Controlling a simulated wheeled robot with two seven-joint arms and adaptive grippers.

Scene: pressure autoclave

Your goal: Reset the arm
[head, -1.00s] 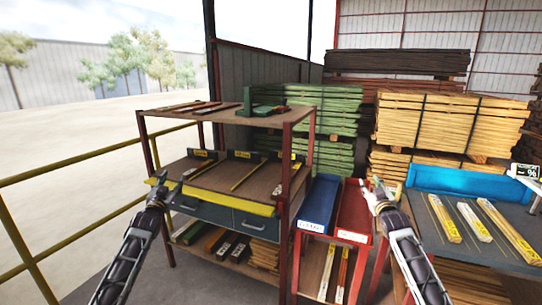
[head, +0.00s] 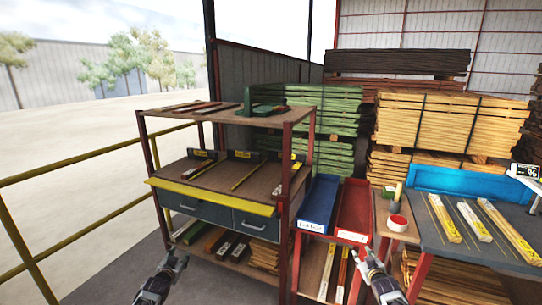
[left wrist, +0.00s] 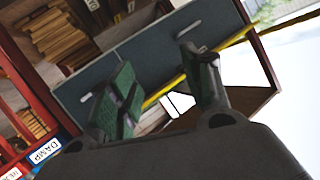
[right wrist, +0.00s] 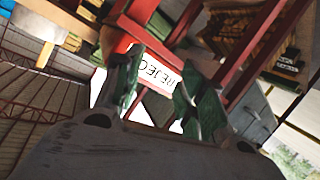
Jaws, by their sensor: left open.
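My left gripper (head: 174,262) is low in the head view, in front of the wooden shelf unit, with nothing between its fingers. In the left wrist view its green-padded fingers (left wrist: 158,65) stand apart, with the grey drawers beyond them. My right gripper (head: 368,258) is low in the head view, in front of the bins' stand. In the right wrist view its fingers (right wrist: 160,72) stand apart and empty, with the reject label (right wrist: 155,75) beyond. Both grippers look clear of the furniture, though the exact distance is hard to judge.
The shelf unit has a yellow front edge (head: 210,196) and grey drawers (head: 206,212). A blue bin (head: 318,205) and a red bin (head: 354,208) stand beside it. A red-topped round container (head: 397,222) sits near the grey table (head: 440,245). A yellow railing (head: 75,160) runs at left.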

